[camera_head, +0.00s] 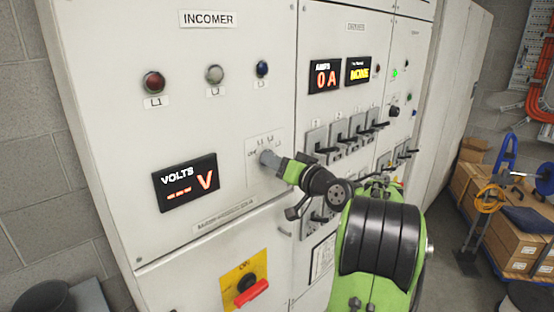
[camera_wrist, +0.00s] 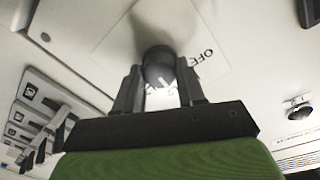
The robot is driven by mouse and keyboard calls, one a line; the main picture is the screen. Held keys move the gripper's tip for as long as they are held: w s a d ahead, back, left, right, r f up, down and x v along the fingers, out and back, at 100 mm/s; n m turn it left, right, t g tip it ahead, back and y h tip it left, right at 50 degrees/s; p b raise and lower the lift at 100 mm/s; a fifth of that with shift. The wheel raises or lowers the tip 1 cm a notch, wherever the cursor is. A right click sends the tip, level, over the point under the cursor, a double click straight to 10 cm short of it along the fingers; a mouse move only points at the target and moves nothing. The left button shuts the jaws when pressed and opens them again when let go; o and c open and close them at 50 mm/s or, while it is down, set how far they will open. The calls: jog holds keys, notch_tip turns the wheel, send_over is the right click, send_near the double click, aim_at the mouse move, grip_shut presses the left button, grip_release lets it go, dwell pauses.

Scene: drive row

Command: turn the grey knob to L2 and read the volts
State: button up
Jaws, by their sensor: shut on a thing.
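The grey knob (camera_head: 268,158) sits on a small white plate on the INCOMER panel, right of the volts display. My gripper (camera_head: 277,162) is shut on the knob. In the wrist view the knob (camera_wrist: 158,68) is between my two dark fingers (camera_wrist: 157,88), with the word OFF on the plate to its right. The knob's pointer is hidden, so I cannot tell its position. The volts display (camera_head: 186,181) is lit with VOLTS, red dashes and a V; it shows no number.
Red, white and blue lamps, the red one (camera_head: 154,83) labelled L1, are above. A red-handled switch (camera_head: 251,289) on a yellow plate is below. Boxes (camera_head: 513,235) and a blue trolley stand on the right floor.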

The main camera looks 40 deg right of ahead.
jog(key=shift+m+p, duration=0.8)
jog(key=shift+m, duration=0.7)
jog(key=o, duration=1.1)
jog(key=shift+c, duration=0.2)
jog(key=shift+s, duration=0.1)
jog(key=s+b, duration=0.3)
jog(key=s, duration=1.2)
jog(key=shift+s+a+r, duration=0.15)
jog(key=shift+s+r, duration=0.15)
jog(key=shift+r, duration=0.05)
